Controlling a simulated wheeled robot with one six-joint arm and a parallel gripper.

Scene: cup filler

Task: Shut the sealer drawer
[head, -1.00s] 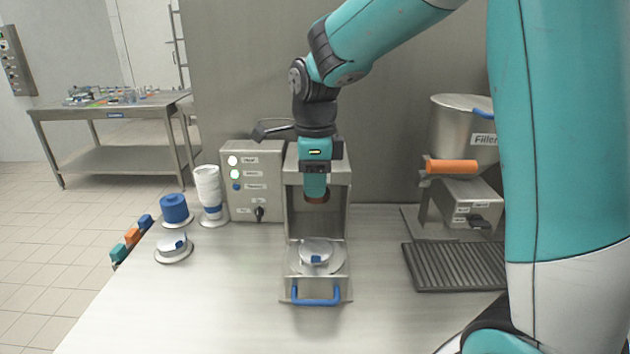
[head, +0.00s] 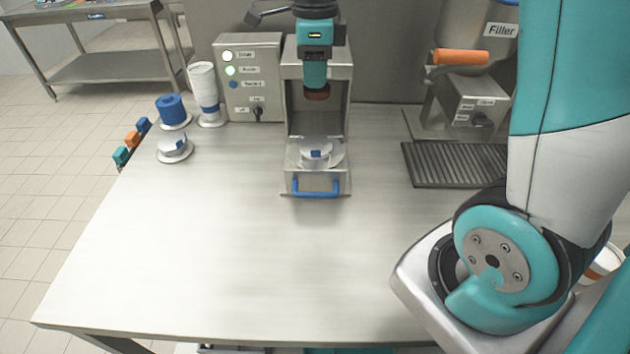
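The sealer (head: 342,75) is a steel box frame on the table in the head view. Its drawer (head: 290,186) is out at the front, with a blue handle (head: 316,193) across its front plate. A round holder on the drawer bears a pale, lidded-looking item (head: 315,150) with a blue tab. My gripper (head: 316,93) hangs at the end of my arm in front of the sealer's upper opening, above and behind the handle in the picture and apart from it. Its fingers cannot be made out, so its opening is hidden.
A control box (head: 250,80) stands left of the sealer, beside stacked white cups (head: 204,88) and a blue roll (head: 171,107). A small disc stand (head: 175,150) is in front of these. The filler (head: 465,85) and drip grate (head: 455,165) are right. The table's front is clear.

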